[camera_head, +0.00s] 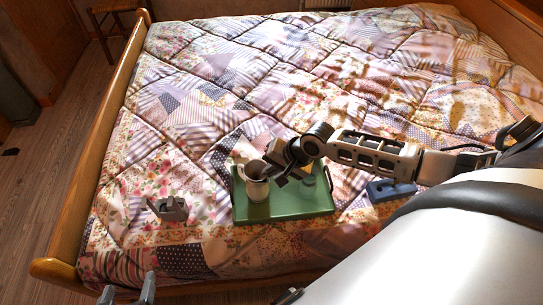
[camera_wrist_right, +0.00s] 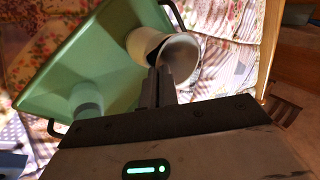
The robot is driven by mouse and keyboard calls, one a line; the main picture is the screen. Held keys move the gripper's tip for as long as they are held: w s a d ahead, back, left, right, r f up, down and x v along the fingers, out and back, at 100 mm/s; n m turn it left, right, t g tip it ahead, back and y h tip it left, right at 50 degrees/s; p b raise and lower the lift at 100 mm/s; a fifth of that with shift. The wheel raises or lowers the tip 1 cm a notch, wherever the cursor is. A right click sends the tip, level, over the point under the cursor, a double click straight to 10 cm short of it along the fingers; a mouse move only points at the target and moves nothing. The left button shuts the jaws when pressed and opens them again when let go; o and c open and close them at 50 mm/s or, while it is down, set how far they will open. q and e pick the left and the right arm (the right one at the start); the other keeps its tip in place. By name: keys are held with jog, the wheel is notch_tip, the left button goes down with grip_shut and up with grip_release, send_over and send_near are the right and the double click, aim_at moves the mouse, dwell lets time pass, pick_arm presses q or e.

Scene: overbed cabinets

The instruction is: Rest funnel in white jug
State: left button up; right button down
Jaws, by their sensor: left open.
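The white jug (camera_head: 258,191) stands on the green tray (camera_head: 285,210), towards its left side. A pale funnel (camera_head: 256,170) with a shaded inside shows at the jug's mouth. In the right wrist view the funnel's round rim (camera_wrist_right: 181,62) is just beyond my fingertips, overlapping the white jug (camera_wrist_right: 143,42). My right gripper (camera_wrist_right: 158,78) has its fingers close together at the funnel's near rim and appears shut on it. Whether the funnel's spout is inside the jug is hidden. My left gripper (camera_head: 128,290) is open and empty at the bottom left, away from the tray.
A grey cup-like object (camera_head: 309,179) stands on the tray's right half, partly under my right arm. A grey object (camera_head: 168,208) lies on the quilt left of the tray. A blue object (camera_head: 390,190) lies to the right. The quilt behind the tray is clear.

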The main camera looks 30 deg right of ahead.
jog(key=c, duration=1.7)
grip_release()
pick_arm(q)
jog(key=shift+f, duration=0.1)
pick_arm(e)
jog(key=shift+o, duration=0.5)
pick_arm(q)
jog(key=shift+s+f, duration=0.1)
jog(key=p, duration=0.2)
jog(key=r+p, duration=0.1)
jog(key=shift+s+a+r+m+p, duration=0.1)
jog(key=shift+s+a+m+p, duration=0.1)
jog(key=shift+a+m+p, duration=0.15)
pick_arm(e)
jog(key=v, duration=1.6)
pick_arm(q)
jog(key=shift+w+r, duration=0.1)
pick_arm(e)
jog(key=shift+w, duration=0.1)
